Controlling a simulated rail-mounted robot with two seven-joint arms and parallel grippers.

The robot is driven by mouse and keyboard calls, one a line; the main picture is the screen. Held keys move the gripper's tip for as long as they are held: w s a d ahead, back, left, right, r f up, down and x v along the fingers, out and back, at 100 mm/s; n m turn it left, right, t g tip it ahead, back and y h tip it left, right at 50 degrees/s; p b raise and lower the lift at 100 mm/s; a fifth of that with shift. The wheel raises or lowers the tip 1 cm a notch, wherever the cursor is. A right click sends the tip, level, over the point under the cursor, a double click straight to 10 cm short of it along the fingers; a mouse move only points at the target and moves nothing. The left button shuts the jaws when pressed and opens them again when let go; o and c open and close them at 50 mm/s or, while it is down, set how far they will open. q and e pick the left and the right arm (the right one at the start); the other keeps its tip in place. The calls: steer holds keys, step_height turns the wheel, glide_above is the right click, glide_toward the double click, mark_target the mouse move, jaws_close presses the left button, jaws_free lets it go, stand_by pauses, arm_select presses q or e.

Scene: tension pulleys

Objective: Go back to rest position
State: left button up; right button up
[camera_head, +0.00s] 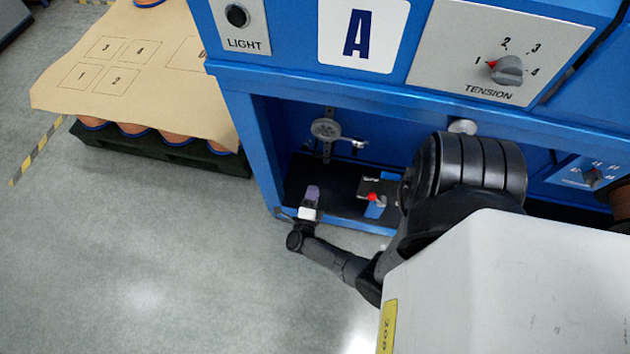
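My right arm reaches in from the lower right. Its small gripper (311,194) is at the front edge of the open compartment in the blue machine (240,110). The gripper shows a pale body and a purple-grey tip pointing into the compartment. It is too small to tell whether the fingers are apart or hold anything. A grey pulley wheel (325,129) on a bracket is on the compartment's back wall, beyond and apart from the gripper. A red-knobbed part (373,197) with a blue piece sits to the gripper's right. My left gripper is out of view.
The tension dial (507,70) has its red mark near 1. A light switch (237,15) and an "A" label (361,32) are on the panel. A board with numbered squares (150,60) lies on orange-brown spools over a dark pallet (160,148). The grey floor (140,260) at left is clear.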

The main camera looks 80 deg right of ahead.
steer(key=shift+a+f, duration=0.1)
steer(key=shift+a, duration=0.35)
steer(key=shift+d, duration=0.1)
stand_by(0.4)
